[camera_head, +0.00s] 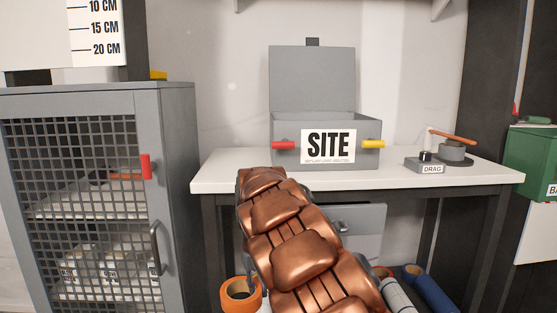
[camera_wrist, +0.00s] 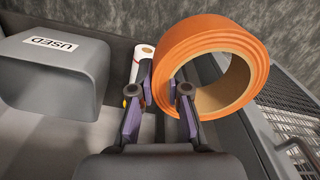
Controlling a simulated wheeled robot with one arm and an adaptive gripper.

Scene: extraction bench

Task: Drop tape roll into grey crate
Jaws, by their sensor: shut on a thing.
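The orange tape roll (camera_wrist: 215,48) is tilted in my gripper (camera_wrist: 163,92), which is shut on its wall, in the wrist view. One finger is outside the ring and the other is by its hole. In the head view the roll (camera_head: 229,300) shows at the lower edge, left of my copper arm, low in front of the bench. The fingers are mostly hidden there. A grey container labelled USED (camera_wrist: 55,85) is left of my gripper, apart from the roll, in the wrist view. I cannot tell whether this is the grey crate.
A grey SITE box (camera_head: 313,60) with its lid raised stands on the white bench (camera_head: 222,172). A DRAG device (camera_head: 452,155) is to its right. A mesh-door cabinet (camera_head: 178,170) stands at left. Several rolls, one blue (camera_head: 430,290), are under the bench.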

